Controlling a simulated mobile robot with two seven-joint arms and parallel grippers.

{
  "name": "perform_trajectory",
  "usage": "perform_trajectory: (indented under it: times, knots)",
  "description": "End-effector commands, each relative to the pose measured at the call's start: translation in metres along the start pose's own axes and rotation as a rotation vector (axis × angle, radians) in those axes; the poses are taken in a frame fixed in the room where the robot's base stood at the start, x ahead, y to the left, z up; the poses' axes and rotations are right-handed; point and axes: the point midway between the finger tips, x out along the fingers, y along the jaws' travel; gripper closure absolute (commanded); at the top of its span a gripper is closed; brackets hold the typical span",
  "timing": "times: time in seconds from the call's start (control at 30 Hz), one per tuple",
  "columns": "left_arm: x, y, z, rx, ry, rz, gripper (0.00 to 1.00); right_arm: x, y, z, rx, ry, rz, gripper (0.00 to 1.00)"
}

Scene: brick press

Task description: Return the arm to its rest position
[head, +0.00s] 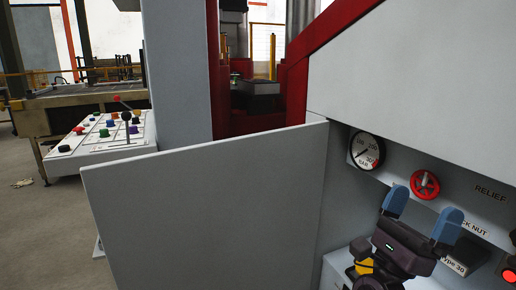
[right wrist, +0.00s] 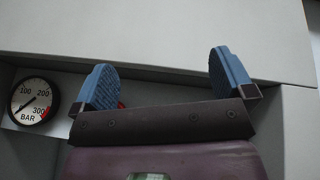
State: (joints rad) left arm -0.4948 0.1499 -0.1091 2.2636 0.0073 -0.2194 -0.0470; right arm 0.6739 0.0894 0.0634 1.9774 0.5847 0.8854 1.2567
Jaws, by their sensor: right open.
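My right gripper (head: 421,214) is at the lower right of the head view, in front of the press's recessed panel. Its two blue fingers point up and stand apart, with nothing between them. In the right wrist view the fingers (right wrist: 165,82) are also spread and empty, with pale grey panel behind them. A red handwheel (head: 425,184) is on the panel just beyond the fingers. A sliver of red shows behind the left finger in the right wrist view. My left gripper is not in view.
A pressure gauge (head: 367,151) sits left of the handwheel; it also shows in the right wrist view (right wrist: 35,102). A large grey panel (head: 205,205) stands left of the recess. A lit red button (head: 510,275) is at the right edge. A button console (head: 105,142) stands far left.

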Motion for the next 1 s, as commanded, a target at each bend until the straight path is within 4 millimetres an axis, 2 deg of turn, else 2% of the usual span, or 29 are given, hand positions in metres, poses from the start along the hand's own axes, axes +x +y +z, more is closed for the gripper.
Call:
perform_trajectory:
  times: [0.03,0.27,0.57,0.77,0.87,1.0]
  knots:
    - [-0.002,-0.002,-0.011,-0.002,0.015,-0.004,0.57,0.002,-0.006,0.004,-0.074,-0.038,0.053,0.0]
    - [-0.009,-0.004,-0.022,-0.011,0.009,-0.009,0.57,-0.038,-0.009,0.001,-0.436,-0.229,0.337,0.0]
    - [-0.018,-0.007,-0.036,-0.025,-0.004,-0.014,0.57,-0.114,-0.029,-0.019,-0.883,-0.543,0.688,0.0]
    - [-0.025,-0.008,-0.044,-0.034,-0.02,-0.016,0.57,-0.175,-0.062,-0.041,-1.143,-0.803,0.915,0.0]
    - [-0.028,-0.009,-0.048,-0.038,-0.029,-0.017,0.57,-0.207,-0.085,-0.052,-1.255,-0.951,1.026,0.0]
    - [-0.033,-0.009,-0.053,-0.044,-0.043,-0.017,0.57,-0.253,-0.127,-0.069,-1.385,-1.179,1.178,0.0]
